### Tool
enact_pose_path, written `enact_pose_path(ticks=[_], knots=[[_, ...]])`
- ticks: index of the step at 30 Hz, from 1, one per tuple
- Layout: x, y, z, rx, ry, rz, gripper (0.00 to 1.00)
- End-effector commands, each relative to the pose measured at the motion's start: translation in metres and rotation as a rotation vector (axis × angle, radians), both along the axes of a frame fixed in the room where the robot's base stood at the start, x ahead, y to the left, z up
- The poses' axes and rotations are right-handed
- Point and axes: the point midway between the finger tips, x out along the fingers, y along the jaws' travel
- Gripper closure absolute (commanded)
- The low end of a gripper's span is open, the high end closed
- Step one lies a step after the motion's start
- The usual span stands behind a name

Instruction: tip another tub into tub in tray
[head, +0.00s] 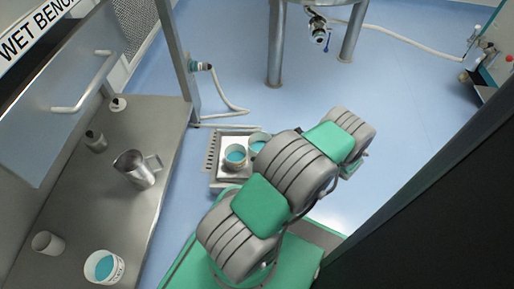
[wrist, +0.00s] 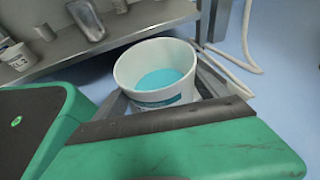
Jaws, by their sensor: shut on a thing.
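A white tub (head: 235,158) with teal contents stands upright in a metal tray (head: 214,172) low on the floor. A second tub (head: 258,139) with teal contents is just behind and right of it, partly hidden by my arm. In the wrist view this second tub (wrist: 178,101) is large, with a wide rim and a label, and looks close to upright. My gripper (wrist: 165,112) is shut on it; in the head view my arm hides the gripper. Whether the two tubs touch cannot be told. The tub in the tray cannot be made out in the wrist view.
A steel bench (head: 100,205) at left holds a metal jug (head: 136,170), a grey cup (head: 47,243), a white tub with teal contents (head: 103,268) and small bottles (head: 95,141). A hose (head: 232,103) lies behind the tray. Blue floor (head: 415,110) is clear at right.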

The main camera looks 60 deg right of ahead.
Motion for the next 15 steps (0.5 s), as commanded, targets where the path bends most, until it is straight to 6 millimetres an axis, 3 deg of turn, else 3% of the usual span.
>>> enact_pose_path(ticks=[15], knots=[[0.01,0.0,-0.004,-0.035,0.2,-0.004,0.65]])
